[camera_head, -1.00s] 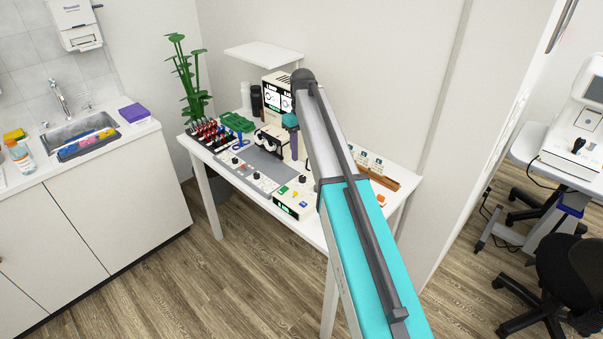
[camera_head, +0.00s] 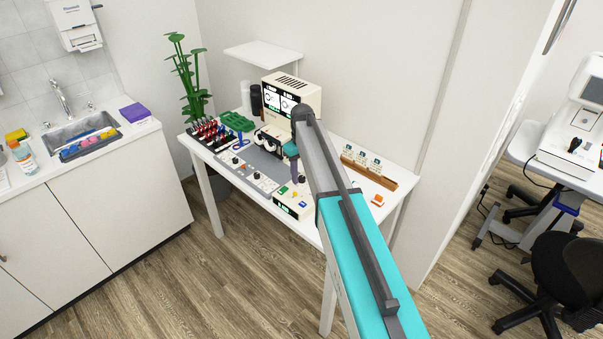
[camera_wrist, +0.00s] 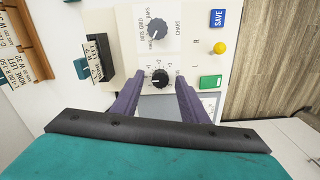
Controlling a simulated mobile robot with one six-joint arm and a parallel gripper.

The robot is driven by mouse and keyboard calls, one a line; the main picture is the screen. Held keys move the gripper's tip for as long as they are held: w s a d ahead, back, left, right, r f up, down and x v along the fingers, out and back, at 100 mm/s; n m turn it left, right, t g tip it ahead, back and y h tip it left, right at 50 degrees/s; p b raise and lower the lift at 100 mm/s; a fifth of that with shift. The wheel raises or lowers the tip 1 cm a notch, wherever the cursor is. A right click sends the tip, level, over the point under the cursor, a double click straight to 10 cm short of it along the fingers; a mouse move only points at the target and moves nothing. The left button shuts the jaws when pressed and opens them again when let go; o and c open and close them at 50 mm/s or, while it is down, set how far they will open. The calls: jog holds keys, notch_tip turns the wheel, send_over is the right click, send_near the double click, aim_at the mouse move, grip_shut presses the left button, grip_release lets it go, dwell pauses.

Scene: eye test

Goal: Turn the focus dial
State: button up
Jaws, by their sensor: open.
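In the wrist view, a black ridged dial (camera_wrist: 160,77) with a number scale around it sits on a pale panel (camera_wrist: 190,18); I take it for the focus dial, though no name is readable. My gripper (camera_wrist: 159,84) is open, its two purple fingers on either side of this dial. I cannot tell whether they touch it. A second dial (camera_wrist: 158,30), ringed by words such as GRID, BARS and CHART, is just above it in the picture. In the head view my gripper (camera_head: 295,172) is low over the table, and my arm hides part of the panel.
In the wrist view, a yellow knob (camera_wrist: 219,47), a green button (camera_wrist: 210,82) and a blue SAVE button (camera_wrist: 217,18) lie right of the dials. A black card holder (camera_wrist: 98,60) stands left. In the head view, a cream device (camera_head: 303,92) stands behind my gripper.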

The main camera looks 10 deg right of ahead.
jog(key=shift+f, duration=0.1)
grip_shut()
jog(key=shift+n, duration=0.6)
jog(key=n+b, duration=0.1)
jog(key=n, duration=0.2)
jog(key=shift+b, duration=0.35)
jog(key=shift+n+b, duration=0.45)
jog(key=shift+n, duration=1.85)
